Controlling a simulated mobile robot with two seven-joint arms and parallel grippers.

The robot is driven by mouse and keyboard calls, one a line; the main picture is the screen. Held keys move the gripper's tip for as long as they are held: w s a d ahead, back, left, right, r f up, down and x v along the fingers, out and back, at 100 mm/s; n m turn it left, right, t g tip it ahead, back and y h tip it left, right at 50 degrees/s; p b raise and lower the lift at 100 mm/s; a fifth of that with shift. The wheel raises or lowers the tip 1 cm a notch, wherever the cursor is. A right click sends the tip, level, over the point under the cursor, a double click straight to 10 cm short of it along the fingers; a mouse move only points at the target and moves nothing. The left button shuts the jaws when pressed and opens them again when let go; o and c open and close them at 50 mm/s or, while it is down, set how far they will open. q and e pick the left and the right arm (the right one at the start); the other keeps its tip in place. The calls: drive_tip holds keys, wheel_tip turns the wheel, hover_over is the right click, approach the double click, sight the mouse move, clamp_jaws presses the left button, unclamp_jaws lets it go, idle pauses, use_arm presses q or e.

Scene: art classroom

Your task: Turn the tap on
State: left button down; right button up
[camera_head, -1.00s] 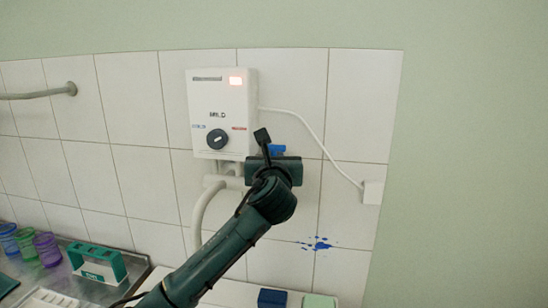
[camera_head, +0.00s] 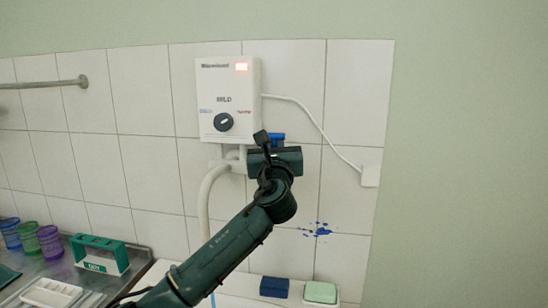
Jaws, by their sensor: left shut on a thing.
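A blue tap handle (camera_head: 277,137) shows just above my left gripper, below the right side of the white water heater (camera_head: 228,100). My left gripper (camera_head: 274,157) is at the tap and shut on it; its fingers and the tap body are mostly hidden behind the dark green wrist. The heater has a dark round dial (camera_head: 223,122) and a lit reddish light at its top right. A white pipe (camera_head: 208,195) curves down from under it. A thin bluish streak shows low beside my forearm. My right gripper is not in view.
A metal counter at lower left holds several coloured cups (camera_head: 29,236), a green holder (camera_head: 99,254) and a white tray (camera_head: 50,293). A blue block (camera_head: 274,287) and a pale green block (camera_head: 320,292) lie on the ledge. A white cable runs to a wall box (camera_head: 371,176).

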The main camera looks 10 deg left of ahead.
use_arm(q)
drive_tip(key=shift+s+r, duration=0.1)
drive_tip(key=shift+r, duration=0.05)
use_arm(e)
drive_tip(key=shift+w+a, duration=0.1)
use_arm(q)
drive_tip(key=c, duration=1.5)
unclamp_jaws()
drive_tip(key=shift+s+d+f, duration=0.15)
drive_tip(key=shift+s+f, duration=0.2)
drive_tip(key=shift+s, duration=0.05)
drive_tip(key=b+v, duration=0.2)
drive_tip(key=v, duration=1)
drive_tip(key=shift+f, duration=0.1)
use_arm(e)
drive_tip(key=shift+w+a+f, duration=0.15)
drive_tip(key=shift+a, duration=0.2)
